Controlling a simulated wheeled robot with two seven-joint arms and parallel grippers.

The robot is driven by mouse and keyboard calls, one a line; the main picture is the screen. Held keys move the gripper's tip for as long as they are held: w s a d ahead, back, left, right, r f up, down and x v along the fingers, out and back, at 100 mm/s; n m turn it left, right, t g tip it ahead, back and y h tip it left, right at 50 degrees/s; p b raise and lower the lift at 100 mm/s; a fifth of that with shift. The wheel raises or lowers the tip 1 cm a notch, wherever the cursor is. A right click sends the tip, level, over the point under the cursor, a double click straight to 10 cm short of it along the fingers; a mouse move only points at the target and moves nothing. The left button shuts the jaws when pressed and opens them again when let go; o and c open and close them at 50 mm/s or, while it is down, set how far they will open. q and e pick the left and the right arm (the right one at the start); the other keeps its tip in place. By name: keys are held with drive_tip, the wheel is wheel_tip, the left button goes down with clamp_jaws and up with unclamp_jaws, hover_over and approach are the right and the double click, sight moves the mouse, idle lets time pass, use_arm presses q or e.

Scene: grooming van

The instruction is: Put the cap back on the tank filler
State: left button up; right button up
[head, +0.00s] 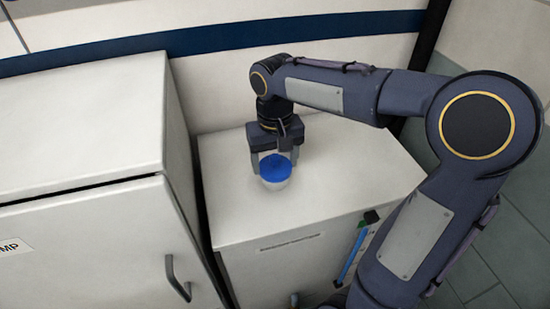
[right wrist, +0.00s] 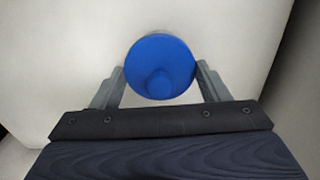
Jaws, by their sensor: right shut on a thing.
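The blue round cap (head: 274,164) is on or just over the short white filler neck (head: 276,182) on top of the white tank (head: 232,216). I cannot tell whether it is fully seated. My right gripper (head: 274,168) points down from above, with its fingers on either side of the cap, shut on it. In the right wrist view the cap (right wrist: 160,66) sits between the two fingertips (right wrist: 160,76) and hides the neck below it. My left gripper is not in view.
A taller white cabinet (head: 80,130) with a grey handle (head: 178,278) stands left of the tank, with a narrow gap between. A wall with a blue stripe (head: 220,40) is behind. A blue level tube (head: 351,257) runs down the tank's front. The tank top around the neck is clear.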

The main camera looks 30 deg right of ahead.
drive_tip(key=o, duration=1.2)
drive_tip(key=shift+c, duration=0.2)
drive_tip(key=shift+r, duration=0.1)
drive_tip(key=shift+r+p, duration=3.2)
drive_tip(key=shift+r, duration=0.25)
clamp_jaws()
